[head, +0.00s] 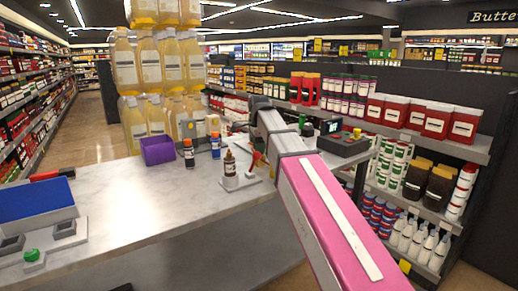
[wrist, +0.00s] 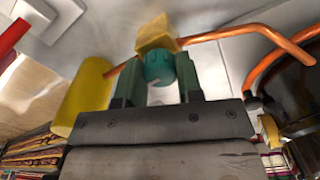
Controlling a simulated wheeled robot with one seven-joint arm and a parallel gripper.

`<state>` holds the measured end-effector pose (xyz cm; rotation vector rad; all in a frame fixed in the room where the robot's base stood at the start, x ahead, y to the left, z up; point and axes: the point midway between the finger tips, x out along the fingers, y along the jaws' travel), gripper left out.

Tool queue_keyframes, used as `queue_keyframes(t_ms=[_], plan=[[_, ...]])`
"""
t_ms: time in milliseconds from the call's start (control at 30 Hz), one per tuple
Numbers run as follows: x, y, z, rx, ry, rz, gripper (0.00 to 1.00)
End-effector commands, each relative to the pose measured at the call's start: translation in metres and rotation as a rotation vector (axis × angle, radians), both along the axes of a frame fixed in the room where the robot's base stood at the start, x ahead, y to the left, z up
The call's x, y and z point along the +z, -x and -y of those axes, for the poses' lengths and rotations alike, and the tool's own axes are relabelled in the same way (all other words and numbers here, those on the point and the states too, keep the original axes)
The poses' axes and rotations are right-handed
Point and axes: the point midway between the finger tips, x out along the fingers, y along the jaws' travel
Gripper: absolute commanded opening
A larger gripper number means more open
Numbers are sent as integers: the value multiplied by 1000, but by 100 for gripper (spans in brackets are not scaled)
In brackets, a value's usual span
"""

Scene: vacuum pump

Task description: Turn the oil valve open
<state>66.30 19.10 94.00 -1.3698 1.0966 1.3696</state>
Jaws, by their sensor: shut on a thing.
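A teal round knob (wrist: 160,66), which looks like the oil valve's handle, sits against a yellow block (wrist: 157,35) in the wrist view. Copper pipes (wrist: 262,32) run out from the block. My gripper (wrist: 159,82) has its two green fingers on either side of the knob and is shut on it. The knob's lower part lies between the fingers. In the head view my pink and grey arm reaches over the counter, and the fingertips and knob cannot be made out there. I cannot tell how far the knob is turned.
A yellow cylinder (wrist: 80,97) stands left of the fingers, and a dark rounded body (wrist: 300,85) is at right.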

Motion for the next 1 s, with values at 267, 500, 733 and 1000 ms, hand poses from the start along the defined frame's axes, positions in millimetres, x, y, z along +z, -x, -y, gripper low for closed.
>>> queue_keyframes(t_ms=[267, 500, 733, 1000], plan=[[0, 0, 0, 204, 0, -1, 10], [0, 0, 0, 433, 0, -1, 10], [0, 0, 0, 651, 0, -1, 10], [0, 0, 0, 908, 0, -1, 10]])
